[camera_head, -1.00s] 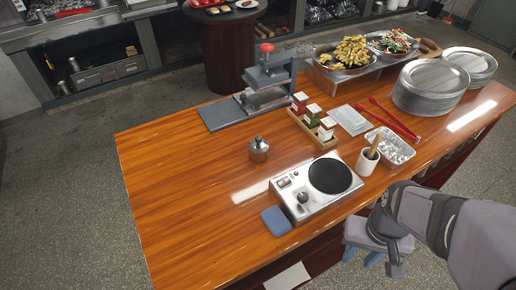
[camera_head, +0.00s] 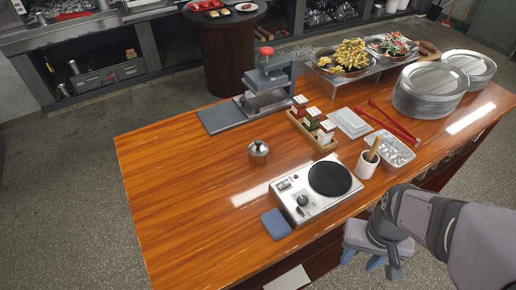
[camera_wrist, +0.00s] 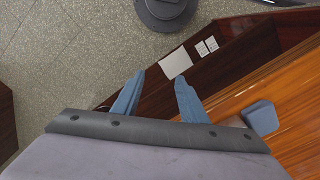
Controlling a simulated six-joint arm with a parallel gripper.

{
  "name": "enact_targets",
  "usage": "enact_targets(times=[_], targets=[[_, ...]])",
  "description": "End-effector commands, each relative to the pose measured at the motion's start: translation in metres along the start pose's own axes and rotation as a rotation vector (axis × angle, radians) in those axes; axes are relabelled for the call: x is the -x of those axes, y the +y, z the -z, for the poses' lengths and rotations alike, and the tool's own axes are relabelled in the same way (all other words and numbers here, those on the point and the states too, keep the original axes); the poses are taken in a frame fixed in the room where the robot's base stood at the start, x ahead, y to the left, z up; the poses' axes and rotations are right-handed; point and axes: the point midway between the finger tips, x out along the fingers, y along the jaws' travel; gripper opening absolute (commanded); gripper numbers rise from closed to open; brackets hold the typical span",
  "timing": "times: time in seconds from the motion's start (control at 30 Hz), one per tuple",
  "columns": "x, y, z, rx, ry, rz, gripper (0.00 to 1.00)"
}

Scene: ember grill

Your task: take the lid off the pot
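A small metal pot (camera_head: 258,154) stands upright on the wooden counter, left of the hot plate. Its lid (camera_head: 258,145) with a small knob appears to sit on top. My gripper (camera_head: 362,262) hangs beyond the counter's near edge at the lower right, well apart from the pot. In the wrist view, my gripper (camera_wrist: 158,92) has its two blue fingers spread with nothing between them. The pot is not in the wrist view.
The hot plate (camera_head: 318,190) and a blue pad (camera_head: 276,222) lie between my gripper and the pot; the pad shows in the wrist view (camera_wrist: 261,117). A spice rack (camera_head: 312,130), a press (camera_head: 264,90) and a white cup (camera_head: 367,163) stand nearby. The counter's left side is clear.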

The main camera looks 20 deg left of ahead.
Motion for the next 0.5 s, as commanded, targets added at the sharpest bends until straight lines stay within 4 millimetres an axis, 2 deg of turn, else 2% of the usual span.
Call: enact_targets(times=[0.13, 0.27, 0.37, 0.5], targets=[[0.007, -0.005, 0.010, 0.006, -0.001, -0.003, 0.39], [0.023, -0.018, 0.035, 0.016, 0.000, -0.013, 0.39], [0.040, -0.038, 0.064, 0.028, 0.001, -0.026, 0.39], [0.060, -0.078, 0.107, 0.036, 0.015, -0.051, 0.39]])
